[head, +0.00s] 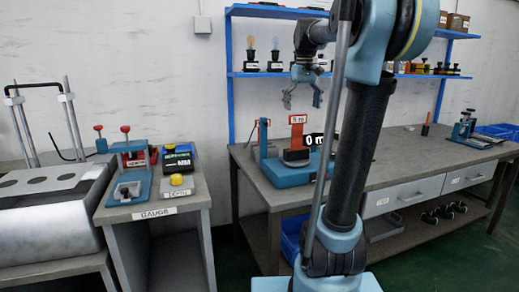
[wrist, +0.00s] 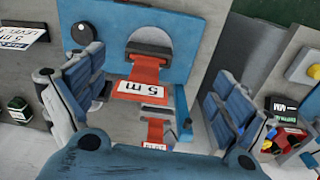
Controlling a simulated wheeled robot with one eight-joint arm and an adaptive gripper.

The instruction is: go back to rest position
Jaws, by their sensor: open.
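My gripper (head: 302,96) hangs from my blue arm above the workbench, fingers pointing down. In the wrist view my gripper (wrist: 158,105) shows its two blue fingers spread wide, with nothing held between them. Below it is a blue device (head: 290,176) with red uprights and a "5 m" label. That device also shows in the wrist view (wrist: 190,30), with a red strip and the "5 m" label (wrist: 143,91) between the fingers in the picture. The gripper is apart from the device in the head view. My arm hides part of the bench and the device's right side.
The workbench (head: 408,187) has drawers and a lower shelf. Blue wall shelves (head: 275,11) with bulbs and small items are behind my gripper. A gauge table (head: 150,212) with a red and blue fixture (head: 131,170) and a yellow button (head: 176,180) stands left, beside a grey machine (head: 45,215).

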